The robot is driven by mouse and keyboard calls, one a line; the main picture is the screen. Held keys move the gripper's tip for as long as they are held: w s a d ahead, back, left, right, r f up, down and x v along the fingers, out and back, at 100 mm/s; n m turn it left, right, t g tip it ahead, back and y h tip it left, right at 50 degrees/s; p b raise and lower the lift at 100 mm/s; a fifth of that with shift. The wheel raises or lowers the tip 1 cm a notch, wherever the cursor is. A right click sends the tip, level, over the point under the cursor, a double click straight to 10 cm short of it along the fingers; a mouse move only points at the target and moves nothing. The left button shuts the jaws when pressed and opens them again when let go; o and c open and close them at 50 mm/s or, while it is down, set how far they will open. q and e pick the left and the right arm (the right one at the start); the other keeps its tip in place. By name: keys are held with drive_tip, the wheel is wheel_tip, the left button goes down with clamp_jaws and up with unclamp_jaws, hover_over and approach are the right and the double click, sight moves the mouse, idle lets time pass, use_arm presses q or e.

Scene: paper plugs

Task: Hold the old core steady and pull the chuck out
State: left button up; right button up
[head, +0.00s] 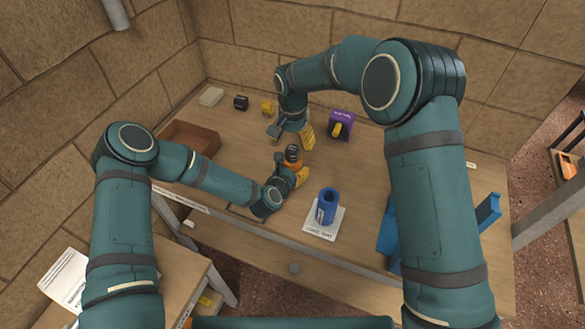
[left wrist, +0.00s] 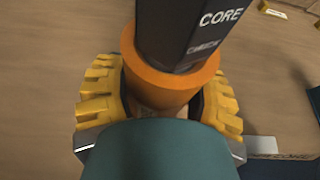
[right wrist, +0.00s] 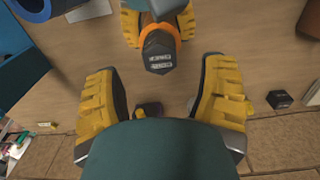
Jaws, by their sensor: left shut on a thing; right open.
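The chuck is a black block with white lettering "CORE" and an orange collar; it shows in the left wrist view (left wrist: 185,35), the head view (head: 292,152) and the right wrist view (right wrist: 158,62). Below its collar is a narrower orange-brown cylinder, the old core (left wrist: 152,98), mostly hidden by my gripper. My left gripper (head: 291,172) is shut around it low over the table, its yellow fingers on both sides. My right gripper (head: 292,134) is open and empty, behind and above the chuck; in the right wrist view the chuck lies beyond its fingertips (right wrist: 160,90).
A blue roll (head: 328,205) stands on a white card (head: 316,232) at the front right. A purple box (head: 341,120) stands behind. A brown tray (head: 203,139) is at the left. Small blocks, one black (head: 241,102), line the back. A blue fixture (head: 488,208) is at the right.

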sight(293, 149)
drive_tip(key=shift+f, duration=0.15)
drive_tip(key=shift+f, duration=1.85)
clamp_jaws()
